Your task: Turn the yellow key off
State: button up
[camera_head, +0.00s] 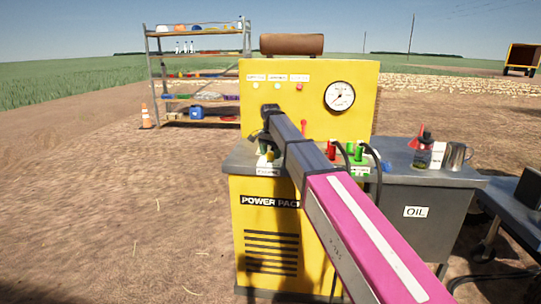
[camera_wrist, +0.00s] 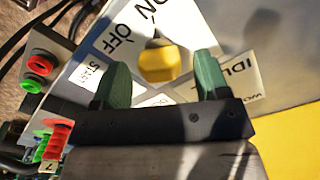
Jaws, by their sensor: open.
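The yellow key (camera_wrist: 158,64) sits on a pale panel with ON and OFF lettering in the wrist view. In the head view a small yellow knob that looks like the key (camera_head: 270,155) shows on the near edge of the yellow power pack (camera_head: 255,185). My gripper (camera_wrist: 162,60) is open, with one green finger on each side of the key and a gap to each. I cannot tell how deep the fingers reach along it. In the head view my arm hides part of the panel.
Red and green connectors (camera_wrist: 40,65) stand left of the fingers, with black cables near them. An IDLE label (camera_wrist: 235,75) is at the right. A grey OIL bench (camera_head: 450,215) with a metal mug (camera_head: 455,156) adjoins the power pack. Open dirt lies left.

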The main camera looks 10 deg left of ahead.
jog(key=shift+f, duration=0.45)
jog(key=c, duration=0.9)
jog(key=shift+n, duration=0.4)
jog(key=n, duration=1.1)
